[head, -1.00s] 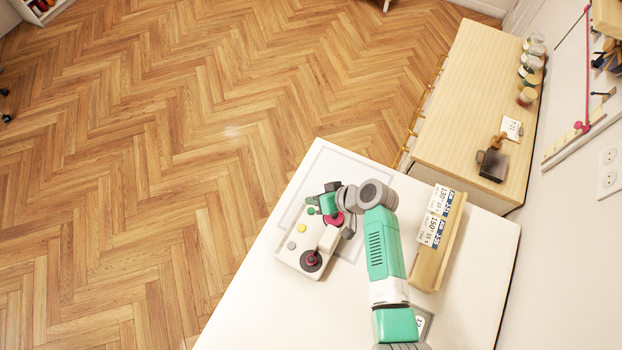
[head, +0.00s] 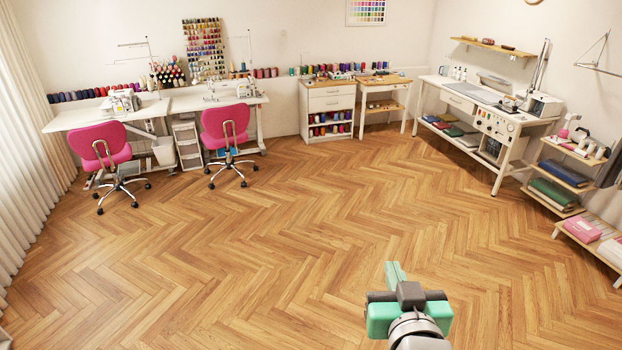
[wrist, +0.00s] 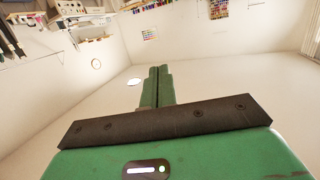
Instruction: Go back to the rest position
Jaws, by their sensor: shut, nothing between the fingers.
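My gripper (head: 394,270) shows at the bottom of the head view, right of centre, with open wooden floor behind it. It is green with a dark grey band. In the wrist view my gripper (wrist: 158,72) has its two green fingers pressed together and empty. They point toward a bare pale wall. Nothing touches the gripper in either view.
The herringbone floor (head: 230,250) is wide and clear. Pink chairs (head: 226,126) stand by white sewing tables (head: 190,103) at the back left. A workbench (head: 470,105) and a low shelf (head: 556,190) with folded cloth stand at the right.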

